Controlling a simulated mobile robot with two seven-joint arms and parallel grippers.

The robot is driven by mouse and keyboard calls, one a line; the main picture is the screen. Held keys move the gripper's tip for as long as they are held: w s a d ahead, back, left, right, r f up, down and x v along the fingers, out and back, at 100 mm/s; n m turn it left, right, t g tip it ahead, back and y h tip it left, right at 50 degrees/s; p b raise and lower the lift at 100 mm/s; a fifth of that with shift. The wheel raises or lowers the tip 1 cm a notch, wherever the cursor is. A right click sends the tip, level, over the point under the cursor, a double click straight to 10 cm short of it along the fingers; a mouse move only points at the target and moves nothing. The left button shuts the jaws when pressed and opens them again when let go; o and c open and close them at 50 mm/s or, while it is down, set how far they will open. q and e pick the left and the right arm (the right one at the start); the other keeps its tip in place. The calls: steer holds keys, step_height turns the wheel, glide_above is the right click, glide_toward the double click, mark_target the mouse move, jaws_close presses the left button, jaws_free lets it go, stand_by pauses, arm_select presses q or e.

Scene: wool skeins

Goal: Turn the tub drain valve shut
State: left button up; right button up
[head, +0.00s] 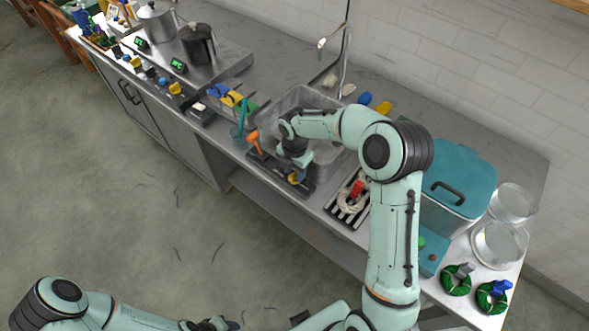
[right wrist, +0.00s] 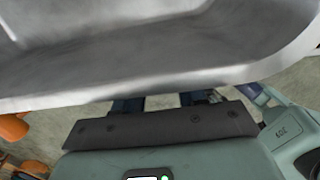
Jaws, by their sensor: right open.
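The grey metal tub (head: 330,152) is set in the counter; its wall and rim also show in the right wrist view (right wrist: 150,70). An orange lever handle (head: 254,140) stands at the tub's front left, and a yellow and blue knob (head: 297,178) at its front. I cannot tell for sure which is the drain valve. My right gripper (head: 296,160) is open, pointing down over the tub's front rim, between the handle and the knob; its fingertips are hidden. An orange part (right wrist: 14,127) shows at the left of the right wrist view. My left gripper (head: 222,324) is low over the floor, fingers unclear.
A black rack with red and white skeins (head: 353,195) stands right of the tub. A teal-lidded bin (head: 460,180), glass jars (head: 500,243) and green coils (head: 456,280) stand further right. Pots (head: 198,45) stand on the left. The floor in front is open.

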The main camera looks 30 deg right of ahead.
mark_target(295, 174)
arm_select(q)
steer(key=shift+w+r+p, duration=0.6)
steer(key=shift+w+r, duration=0.15)
steer(key=shift+r, duration=0.05)
arm_select(e)
step_height(295, 174, up, 14)
steer(key=shift+f, duration=0.25)
arm_select(q)
steer(key=shift+s, duration=0.1)
arm_select(e)
steer(key=shift+f, duration=0.1)
